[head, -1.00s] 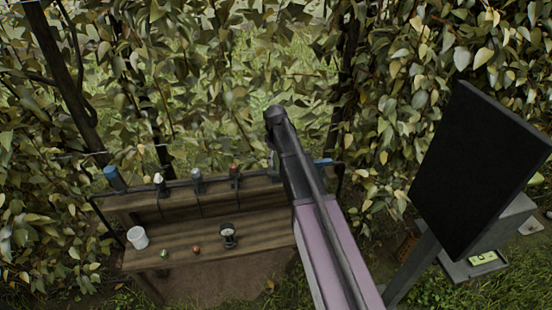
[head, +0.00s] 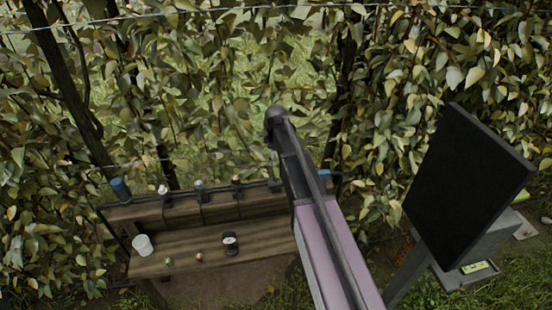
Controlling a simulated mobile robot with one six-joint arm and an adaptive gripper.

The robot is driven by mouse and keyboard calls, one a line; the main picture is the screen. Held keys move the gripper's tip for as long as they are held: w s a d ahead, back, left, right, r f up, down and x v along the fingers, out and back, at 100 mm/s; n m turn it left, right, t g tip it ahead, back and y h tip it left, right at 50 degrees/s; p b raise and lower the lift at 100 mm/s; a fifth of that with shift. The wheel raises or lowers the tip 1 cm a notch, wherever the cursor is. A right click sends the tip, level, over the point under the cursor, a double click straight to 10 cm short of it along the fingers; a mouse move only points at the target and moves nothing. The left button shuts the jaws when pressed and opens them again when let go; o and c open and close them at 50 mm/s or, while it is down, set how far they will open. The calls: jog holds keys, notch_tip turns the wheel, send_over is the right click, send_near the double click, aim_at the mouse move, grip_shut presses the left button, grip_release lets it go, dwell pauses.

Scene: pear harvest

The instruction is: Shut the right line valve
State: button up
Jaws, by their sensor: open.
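I cannot pick out the right line valve for certain. A wooden bench (head: 185,245) stands at the lower left. Along its raised back runs a dark rail with small upright fittings or bottles: a blue one (head: 120,188) at the left, a white-topped one (head: 163,190), a grey-blue one (head: 200,187) and a red-topped one (head: 237,181). A blue piece (head: 324,174) shows at the right end, partly behind my arm. My arm rises from the bottom centre across the bench's right part. My gripper is not visible.
On the bench are a white cup (head: 143,245), a dark-based dial gauge (head: 230,243), a small green item (head: 169,261) and a red one (head: 199,257). A black panel (head: 467,185) on a post stands at the right. Leafy trellis and a wire fill the back.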

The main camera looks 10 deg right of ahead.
aim_at(276, 171)
jog(key=shift+r+p, duration=3.65)
jog(key=shift+r, duration=0.35)
jog(key=s+f+m+b, duration=0.2)
jog(key=s+m, duration=0.7)
jog(key=s, duration=1.6)
jog(key=shift+m, duration=0.3)
jog(key=shift+w, duration=0.1)
